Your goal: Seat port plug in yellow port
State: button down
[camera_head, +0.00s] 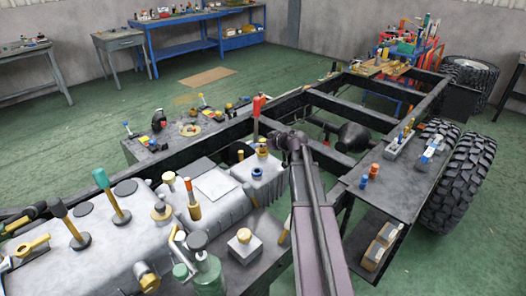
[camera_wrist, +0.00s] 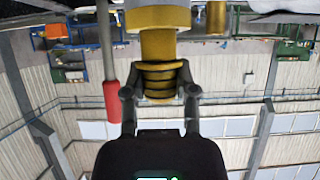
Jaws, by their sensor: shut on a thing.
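My gripper (camera_wrist: 160,92) is shut on a brass-yellow ribbed plug (camera_wrist: 160,78). The wrist view is upside down, so the ceiling windows are at the bottom. The plug's smooth end lines up with a wide yellow collar (camera_wrist: 158,18) on a pale fitting, which looks like the yellow port. They overlap or touch in this view; I cannot tell how deep the plug sits. In the head view, the small brass plug (camera_head: 262,141) is over the fitting on the grey housing (camera_head: 264,186), just left of my arm's end. My fingers are hard to make out there.
A red-handled rod (camera_head: 256,106) stands close beside the plug; it also shows in the wrist view (camera_wrist: 112,100). A grey box (camera_head: 216,186) and several capped fittings lie left. The right side plate (camera_head: 385,175) holds small parts.

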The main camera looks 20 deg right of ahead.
jog(key=shift+f+b, duration=0.6)
jog(key=shift+f, duration=0.4)
jog(key=shift+f, duration=0.15)
jog(key=shift+c, duration=2)
grip_release()
jog(key=shift+r, duration=0.2)
